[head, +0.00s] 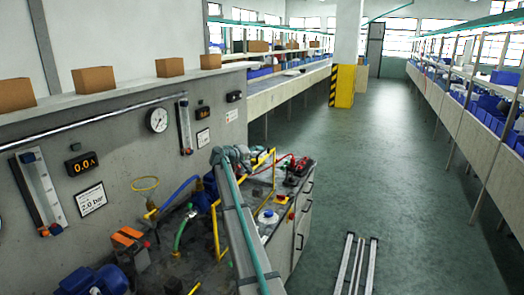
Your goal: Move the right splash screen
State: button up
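A yellow frame (274,168) stands on the far part of the dark workbench, behind my arm; it looks like the right splash screen. Its panel cannot be made out, and part of it is hidden by my arm. A second yellow frame (215,232) stands nearer, left of my arm. My grey arm reaches up from the bottom of the head view. At its far end are grey jointed parts, probably my gripper (233,157), close to the left end of the far frame. The fingers are too small to tell open from shut, and contact is unclear.
A grey gauge wall (125,135) bounds the left. Floor rails (355,265) lie right; the aisle is clear.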

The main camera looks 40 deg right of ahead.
jog(key=shift+p+x, duration=0.4)
jog(key=shift+x, duration=1.6)
grip_shut()
